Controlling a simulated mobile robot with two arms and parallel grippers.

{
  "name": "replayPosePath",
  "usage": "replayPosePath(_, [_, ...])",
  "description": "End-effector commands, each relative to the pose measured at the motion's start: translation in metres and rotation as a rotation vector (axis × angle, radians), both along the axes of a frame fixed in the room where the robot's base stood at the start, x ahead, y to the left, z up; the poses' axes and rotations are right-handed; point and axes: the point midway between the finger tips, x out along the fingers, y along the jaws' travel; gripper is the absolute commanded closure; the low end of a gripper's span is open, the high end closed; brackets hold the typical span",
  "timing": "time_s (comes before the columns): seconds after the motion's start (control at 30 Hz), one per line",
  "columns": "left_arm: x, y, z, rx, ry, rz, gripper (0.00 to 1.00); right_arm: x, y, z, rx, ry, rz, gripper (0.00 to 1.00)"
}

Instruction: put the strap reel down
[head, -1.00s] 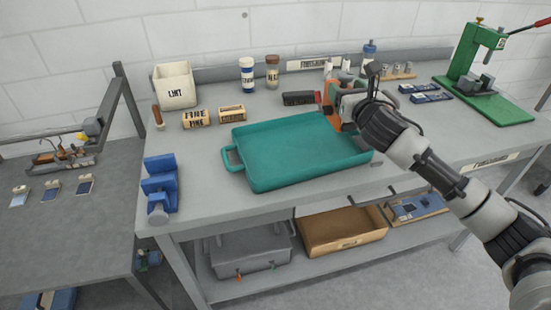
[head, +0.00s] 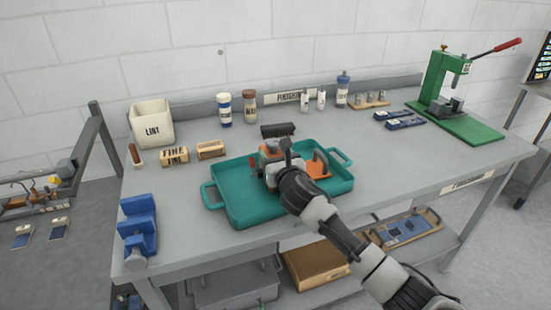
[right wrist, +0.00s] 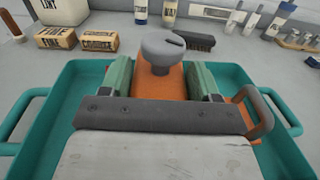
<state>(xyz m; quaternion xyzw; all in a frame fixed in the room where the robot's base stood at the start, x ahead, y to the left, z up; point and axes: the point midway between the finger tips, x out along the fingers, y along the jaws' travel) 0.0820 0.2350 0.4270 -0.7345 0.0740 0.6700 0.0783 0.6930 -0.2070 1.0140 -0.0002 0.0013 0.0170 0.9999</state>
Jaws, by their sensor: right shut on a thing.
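The strap reel (head: 318,165) is an orange piece with a grey knob on top and a curved handle at its right side. My right gripper (head: 272,165) is shut on it, and its green-sided fingers press on both sides of the orange body in the right wrist view (right wrist: 160,84). The reel is over the middle of the teal tray (head: 229,207), inside its rim as seen from above. I cannot tell whether it touches the tray floor. My gripper and wrist hide part of the reel and the tray's front edge. My left gripper is not in view.
The tray stands on a grey workbench (head: 400,165). Behind it are a dark brush (head: 278,130), small boxes (head: 174,156), bottles (head: 224,110) and a white bin (head: 151,124). A blue vise-like piece (head: 138,228) is at left, a green press (head: 452,100) at right. Bench right of the tray is clear.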

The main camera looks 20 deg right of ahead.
Motion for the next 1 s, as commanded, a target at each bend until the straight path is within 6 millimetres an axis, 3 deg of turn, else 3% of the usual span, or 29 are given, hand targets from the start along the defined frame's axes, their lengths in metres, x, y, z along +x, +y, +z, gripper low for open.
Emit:
replayPosePath(0.43, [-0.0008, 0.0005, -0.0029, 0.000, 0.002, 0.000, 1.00, 0.0002, -0.0003, -0.0071, 0.000, -0.005, 0.001, 0.97])
replayPosePath(0.47, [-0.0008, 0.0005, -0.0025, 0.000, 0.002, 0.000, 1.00, 0.0000, -0.0004, -0.0083, 0.000, -0.002, 0.000, 0.35])
replayPosePath(0.6, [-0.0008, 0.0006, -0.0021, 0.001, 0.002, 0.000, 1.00, 0.0000, -0.0004, -0.0079, 0.001, -0.002, 0.000, 0.14])
replayPosePath(1.0, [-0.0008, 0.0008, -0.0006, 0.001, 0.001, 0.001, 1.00, -0.0049, -0.0010, -0.0057, -0.001, -0.001, 0.001, 0.13])
